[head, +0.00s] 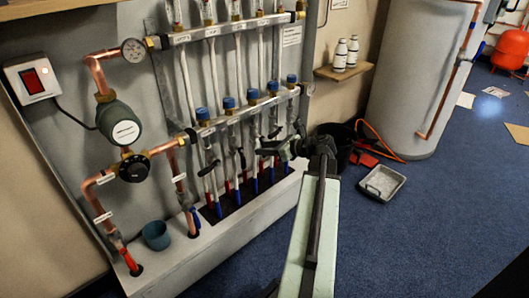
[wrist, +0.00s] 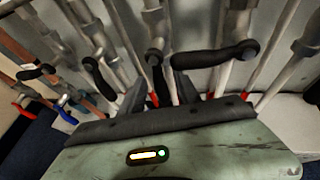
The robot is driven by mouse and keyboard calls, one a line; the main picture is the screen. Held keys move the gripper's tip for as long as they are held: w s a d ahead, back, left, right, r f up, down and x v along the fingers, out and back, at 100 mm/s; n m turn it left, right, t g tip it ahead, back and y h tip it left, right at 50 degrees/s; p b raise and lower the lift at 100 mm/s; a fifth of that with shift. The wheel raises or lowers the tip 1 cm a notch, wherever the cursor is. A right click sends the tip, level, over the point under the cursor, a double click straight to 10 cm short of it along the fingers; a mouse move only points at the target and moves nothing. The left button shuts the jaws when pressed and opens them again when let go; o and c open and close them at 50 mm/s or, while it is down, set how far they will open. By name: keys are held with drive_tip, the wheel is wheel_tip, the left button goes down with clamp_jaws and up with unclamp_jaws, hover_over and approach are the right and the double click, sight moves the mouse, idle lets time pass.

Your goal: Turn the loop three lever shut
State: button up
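My gripper (wrist: 160,90) is open, with one dark finger on each side of this lever. Gaps show between fingers and lever; contact cannot be told. In the head view my gripper (head: 277,149) is at the levers, and hides part of them.
Neighbouring levers stand close: the second (wrist: 98,78) slants down at left, and the fourth (wrist: 234,53) lies across its pipe at right. White pipes (head: 238,62) run above. A black bucket (head: 332,137) and grey tray (head: 381,183) stand at right. Blue floor is open in front.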

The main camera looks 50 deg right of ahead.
drive_tip(key=shift+w+a+f, duration=0.1)
drive_tip(key=shift+w+f, duration=0.1)
drive_tip(key=shift+w, duration=0.2)
clamp_jaws()
idle(1.2)
